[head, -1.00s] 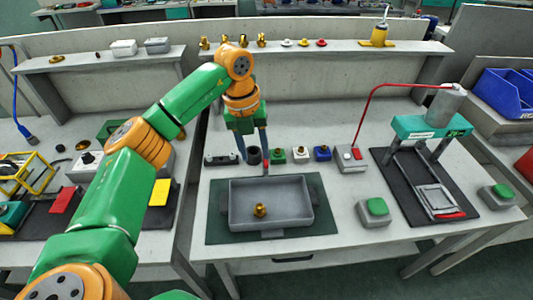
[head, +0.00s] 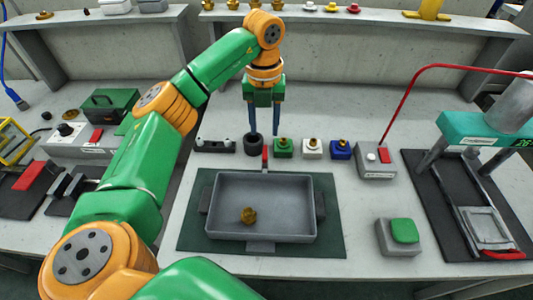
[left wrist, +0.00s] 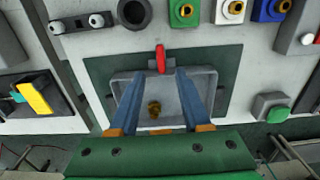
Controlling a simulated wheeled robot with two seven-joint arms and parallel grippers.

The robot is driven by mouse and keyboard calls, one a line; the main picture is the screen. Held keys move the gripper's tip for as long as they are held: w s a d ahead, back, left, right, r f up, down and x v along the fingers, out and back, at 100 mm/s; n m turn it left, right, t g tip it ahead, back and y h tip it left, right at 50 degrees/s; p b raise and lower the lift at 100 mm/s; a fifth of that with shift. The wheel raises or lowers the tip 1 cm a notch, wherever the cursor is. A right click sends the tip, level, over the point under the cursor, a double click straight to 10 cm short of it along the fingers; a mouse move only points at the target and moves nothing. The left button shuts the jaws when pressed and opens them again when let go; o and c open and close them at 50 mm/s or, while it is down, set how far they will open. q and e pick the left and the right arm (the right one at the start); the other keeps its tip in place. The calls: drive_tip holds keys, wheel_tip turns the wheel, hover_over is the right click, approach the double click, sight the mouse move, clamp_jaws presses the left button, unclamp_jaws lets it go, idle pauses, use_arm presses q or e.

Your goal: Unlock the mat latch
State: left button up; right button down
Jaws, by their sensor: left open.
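The mat latch is a small red lever (head: 265,156) at the back edge of a grey tray (head: 228,178) on a dark green mat (head: 190,222). In the left wrist view the red lever (left wrist: 160,58) stands out from the tray's far wall. My left gripper (head: 264,133) is open and empty, pointing down, its fingertips just above and behind the lever in the head view. In the left wrist view the lever shows between and slightly beyond the fingertips (left wrist: 158,73). Whether they touch it cannot be told. A brass fitting (head: 248,215) lies in the tray.
Behind the mat stand a dark cup (head: 254,149), a grey holder (head: 215,147) and green, white and blue blocks (head: 340,149) with brass parts. A switch box (head: 377,163) and a green button (head: 404,231) are at right. The table front is clear.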

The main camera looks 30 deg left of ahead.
sight(265, 150)
use_arm(q)
wheel_tip(265, 150, down, 7)
drive_tip(key=shift+w+f+p, duration=0.1)
drive_tip(key=shift+f+p, duration=0.1)
drive_tip(key=shift+p, duration=0.4)
clamp_jaws()
